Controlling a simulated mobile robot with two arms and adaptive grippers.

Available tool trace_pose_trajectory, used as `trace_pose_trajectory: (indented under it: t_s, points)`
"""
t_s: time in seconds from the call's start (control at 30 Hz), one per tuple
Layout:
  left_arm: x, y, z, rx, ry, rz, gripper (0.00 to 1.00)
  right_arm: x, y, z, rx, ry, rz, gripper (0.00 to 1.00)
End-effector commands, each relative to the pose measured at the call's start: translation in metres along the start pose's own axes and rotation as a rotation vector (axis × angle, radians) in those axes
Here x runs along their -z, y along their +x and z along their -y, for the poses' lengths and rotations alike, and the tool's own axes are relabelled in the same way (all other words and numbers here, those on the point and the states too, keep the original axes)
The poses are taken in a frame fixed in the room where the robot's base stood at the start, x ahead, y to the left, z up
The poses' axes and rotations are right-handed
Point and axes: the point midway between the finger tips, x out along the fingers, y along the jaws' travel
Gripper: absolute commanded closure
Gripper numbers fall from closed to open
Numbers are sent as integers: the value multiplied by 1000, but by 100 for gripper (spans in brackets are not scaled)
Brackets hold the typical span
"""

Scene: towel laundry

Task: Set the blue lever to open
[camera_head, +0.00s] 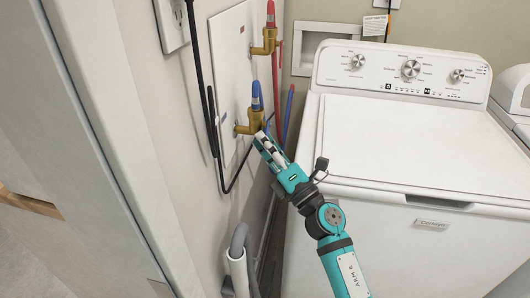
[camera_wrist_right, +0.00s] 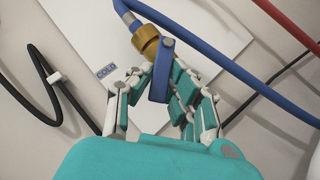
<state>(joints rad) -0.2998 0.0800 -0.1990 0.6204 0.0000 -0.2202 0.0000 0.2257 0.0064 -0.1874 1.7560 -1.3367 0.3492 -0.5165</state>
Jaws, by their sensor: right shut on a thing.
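The blue lever (camera_wrist_right: 159,82) shows in the right wrist view as a short flat bar hanging from a brass valve (camera_wrist_right: 146,40) on the cold side. My right gripper (camera_wrist_right: 158,90) has its fingers on both sides of the lever and is shut on it. In the head view my right gripper (camera_head: 264,142) reaches up from the lower right to just under the brass valve (camera_head: 250,122). The fingers mostly hide the lever there. My left gripper is in neither view.
A white wall panel (camera_head: 230,75) carries the valves, with a red hose (camera_head: 276,85) and a blue hose (camera_head: 288,112) close by. A black cable (camera_head: 205,85) hangs on the left. A white washing machine (camera_head: 400,140) stands to the right, close to my right arm.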

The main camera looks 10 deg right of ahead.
Motion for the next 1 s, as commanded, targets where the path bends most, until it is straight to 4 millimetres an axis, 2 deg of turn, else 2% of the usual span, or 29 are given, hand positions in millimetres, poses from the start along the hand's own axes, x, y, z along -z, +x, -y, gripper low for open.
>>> trace_pose_trajectory:
  t_s: [0.4, 0.43, 0.6, 0.87, 1.0]
  points:
    - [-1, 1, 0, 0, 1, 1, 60, 0, 1, -2, -7, -4, -2, 100]
    - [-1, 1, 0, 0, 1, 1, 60, 0, 1, -2, -7, -4, -2, 81]
    - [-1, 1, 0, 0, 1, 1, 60, 0, 0, -1, -6, -4, -1, 60]
    - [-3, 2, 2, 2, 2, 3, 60, 0, -1, 0, -4, -3, -1, 60]
    - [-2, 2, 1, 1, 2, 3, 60, 1, -12, 1, -1, -2, -1, 60]
